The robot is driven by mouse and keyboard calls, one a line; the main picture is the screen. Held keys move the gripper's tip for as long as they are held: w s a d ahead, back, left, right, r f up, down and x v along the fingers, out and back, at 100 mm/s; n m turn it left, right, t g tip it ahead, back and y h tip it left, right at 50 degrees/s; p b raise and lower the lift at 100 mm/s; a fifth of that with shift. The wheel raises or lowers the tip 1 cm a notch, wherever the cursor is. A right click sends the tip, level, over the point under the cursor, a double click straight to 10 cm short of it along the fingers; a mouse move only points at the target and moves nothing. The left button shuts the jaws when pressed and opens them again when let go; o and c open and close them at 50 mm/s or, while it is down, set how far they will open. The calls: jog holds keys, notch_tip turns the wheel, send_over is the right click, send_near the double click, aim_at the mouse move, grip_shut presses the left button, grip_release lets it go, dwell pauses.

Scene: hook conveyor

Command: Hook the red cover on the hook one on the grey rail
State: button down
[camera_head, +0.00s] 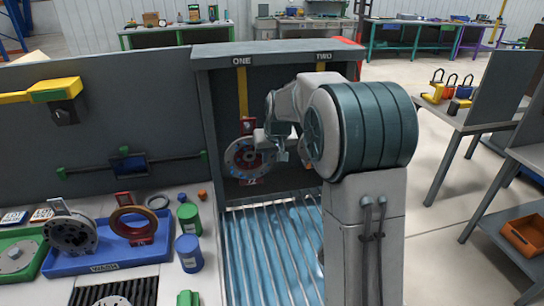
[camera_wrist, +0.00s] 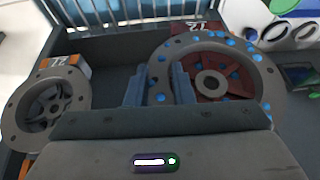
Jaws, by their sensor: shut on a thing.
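The red cover (camera_head: 245,157), a grey ring with a red inner part, is upright below the ONE label. The wrist view shows blue spots over its ring (camera_wrist: 262,75). My gripper (camera_head: 277,147) is to its right in the head view. In the wrist view my gripper (camera_wrist: 160,88) has its fingers on either side of the ring's rim, shut on it. Hook one (camera_head: 242,90), a yellow strip, comes down from the grey rail (camera_head: 280,47) just above the cover. I cannot tell whether the cover is on the hook. Hook two (camera_head: 320,67) is mostly hidden by my arm.
A second grey cover (camera_wrist: 50,105) with an orange tag is at the left in the wrist view. A barred grate (camera_head: 270,245) over blue lies below the rail. The blue tray (camera_head: 105,260) at left holds parts. Blue (camera_head: 189,253) and green (camera_head: 188,218) cans stand beside it.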

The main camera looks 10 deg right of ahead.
jog(key=shift+w+f+p, duration=0.2)
jog(key=shift+w+p, duration=0.05)
jog(key=shift+w, duration=0.65)
jog(key=shift+w+f+p, duration=0.2)
jog(key=shift+w+p, duration=0.05)
jog(key=shift+w, duration=0.65)
jog(key=shift+w+f+p, duration=0.2)
jog(key=shift+w+p, duration=0.05)
jog(key=shift+w, duration=0.65)
jog(key=c, duration=1.2)
grip_release()
jog(key=shift+o, duration=0.2)
jog(key=a+b+v, duration=0.1)
jog(key=b+v, duration=0.1)
jog(key=v, duration=1.2)
jog(key=s+f, duration=0.3)
jog(key=s, duration=0.8)
jog(key=s+f, duration=0.4)
jog(key=s, duration=0.8)
jog(key=s+f+g, duration=0.1)
jog(key=s+f, duration=0.2)
jog(key=s, duration=0.8)
jog(key=shift+s+a+f+h, duration=0.25)
jog(key=shift+s+a+h, duration=0.05)
jog(key=shift+a, duration=0.05)
